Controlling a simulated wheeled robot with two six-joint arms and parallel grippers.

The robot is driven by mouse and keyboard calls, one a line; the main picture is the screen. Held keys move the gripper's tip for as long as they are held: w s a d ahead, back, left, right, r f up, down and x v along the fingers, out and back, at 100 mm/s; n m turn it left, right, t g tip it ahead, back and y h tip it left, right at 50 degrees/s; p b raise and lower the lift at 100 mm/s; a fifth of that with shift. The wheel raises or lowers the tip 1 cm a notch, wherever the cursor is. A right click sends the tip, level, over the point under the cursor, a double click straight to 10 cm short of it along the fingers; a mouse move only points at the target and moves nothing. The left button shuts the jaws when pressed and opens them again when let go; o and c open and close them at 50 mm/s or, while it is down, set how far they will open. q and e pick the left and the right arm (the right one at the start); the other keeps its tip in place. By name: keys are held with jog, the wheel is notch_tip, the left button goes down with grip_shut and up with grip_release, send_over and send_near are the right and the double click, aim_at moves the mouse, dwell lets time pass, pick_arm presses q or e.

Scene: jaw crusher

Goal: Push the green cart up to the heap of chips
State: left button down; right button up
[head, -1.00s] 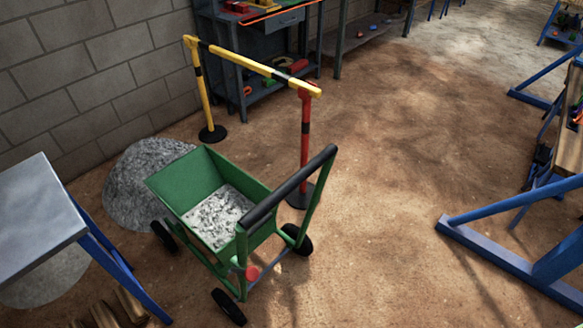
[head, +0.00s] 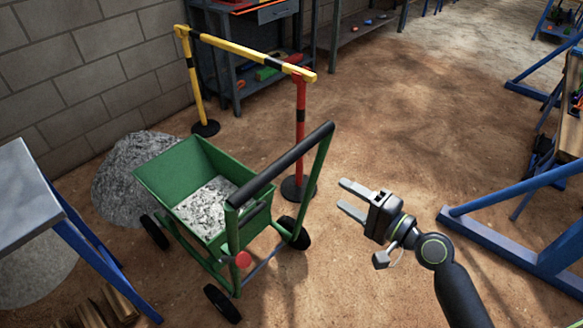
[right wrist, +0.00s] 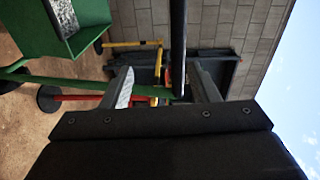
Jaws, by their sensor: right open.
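The green cart (head: 183,171) stands on the dirt floor left of centre in the head view, with grey chips (head: 207,208) in its tub. Its black handle bar (head: 280,165) rises toward the right. The heap of chips (head: 128,178) lies against the wall behind the cart's left side, partly hidden by the tub. My right gripper (head: 349,201) is open and empty, to the right of the handle and apart from it. In the right wrist view the handle bar (right wrist: 178,50) appears between the open fingers, beyond them. My left gripper is not in view.
A yellow and black barrier bar (head: 240,53) on a red post (head: 300,130) stands behind the cart. A grey-topped table (head: 25,185) with blue legs is at the left. Blue frames (head: 500,235) stand at the right. Open floor lies in the middle.

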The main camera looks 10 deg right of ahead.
aim_at(292, 163)
jog(key=shift+y, duration=0.5)
jog(key=r+x, duration=0.1)
jog(key=x, duration=0.9)
jog(key=s+a+r+x, duration=0.1)
jog(key=x, duration=0.5)
jog(key=shift+w+a+r, duration=0.15)
jog(key=shift+a+r, duration=0.05)
jog(key=shift+r, duration=0.1)
jog(key=shift+c, duration=0.2)
grip_shut()
